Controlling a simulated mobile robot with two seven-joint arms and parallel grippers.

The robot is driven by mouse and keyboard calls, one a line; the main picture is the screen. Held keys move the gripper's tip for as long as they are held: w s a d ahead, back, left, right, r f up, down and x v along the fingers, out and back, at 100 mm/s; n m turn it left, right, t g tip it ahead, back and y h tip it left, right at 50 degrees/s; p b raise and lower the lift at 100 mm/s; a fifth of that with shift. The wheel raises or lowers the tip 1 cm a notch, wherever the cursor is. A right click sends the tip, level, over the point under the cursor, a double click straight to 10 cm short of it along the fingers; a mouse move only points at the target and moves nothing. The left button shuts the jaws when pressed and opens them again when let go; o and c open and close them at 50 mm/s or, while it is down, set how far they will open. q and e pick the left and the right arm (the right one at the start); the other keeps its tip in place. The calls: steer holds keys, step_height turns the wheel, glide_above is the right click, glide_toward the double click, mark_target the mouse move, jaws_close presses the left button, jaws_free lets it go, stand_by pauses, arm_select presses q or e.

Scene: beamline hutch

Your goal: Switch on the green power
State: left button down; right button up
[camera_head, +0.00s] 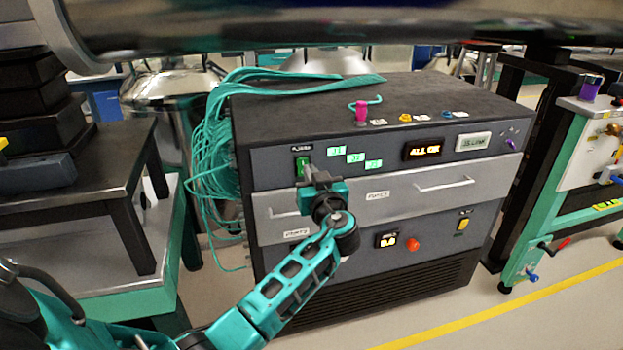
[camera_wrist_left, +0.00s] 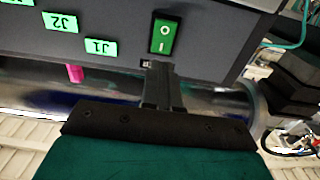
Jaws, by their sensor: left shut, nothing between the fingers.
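The green power switch (camera_head: 302,167) is a rocker in a dark frame at the upper left of the cabinet's front panel. It also shows in the left wrist view (camera_wrist_left: 164,36), marked with a circle and a line. My left gripper (camera_head: 309,173) is shut and empty, with its fingertips close to the switch. In the left wrist view the shut fingers (camera_wrist_left: 157,70) point at the panel by the switch's lower edge; I cannot tell whether they touch it. The lower part of the switch is partly hidden by the gripper in the head view. My right gripper is not in view.
Green labels (camera_head: 355,157) and an "ALL OK" display (camera_head: 423,149) sit right of the switch. Below are a grey drawer (camera_head: 420,190) with handle and a red button (camera_head: 412,245). Teal cables (camera_head: 212,150) hang at the cabinet's left. A large metal cylinder (camera_head: 300,25) crosses overhead.

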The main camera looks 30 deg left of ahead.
arm_select(q)
steer(key=r+v, duration=0.1)
steer(key=v, duration=0.9)
steer(key=shift+r+p, duration=0.25)
steer(key=shift+p, duration=0.05)
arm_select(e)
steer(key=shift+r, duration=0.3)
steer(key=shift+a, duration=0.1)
arm_select(q)
steer(key=s+d+f+m+h, duration=0.4)
steer(key=s+f+m+h, duration=0.15)
steer(key=f, duration=0.35)
steer(key=s+d+f+m+h, duration=0.4)
steer(key=f+h, duration=0.2)
steer(key=f, duration=0.3)
steer(key=s+d+f+m+g+h, duration=0.1)
steer(key=s+d+f+m+h, duration=0.15)
steer(key=s+d+h, duration=0.55)
steer(key=s+a+r+y+p, duration=0.3)
steer(key=a+r+p, duration=0.1)
steer(key=r+p, duration=0.6)
steer(key=p, duration=0.3)
steer(key=shift+a+y+p, duration=0.3)
steer(key=shift+y+p, duration=0.05)
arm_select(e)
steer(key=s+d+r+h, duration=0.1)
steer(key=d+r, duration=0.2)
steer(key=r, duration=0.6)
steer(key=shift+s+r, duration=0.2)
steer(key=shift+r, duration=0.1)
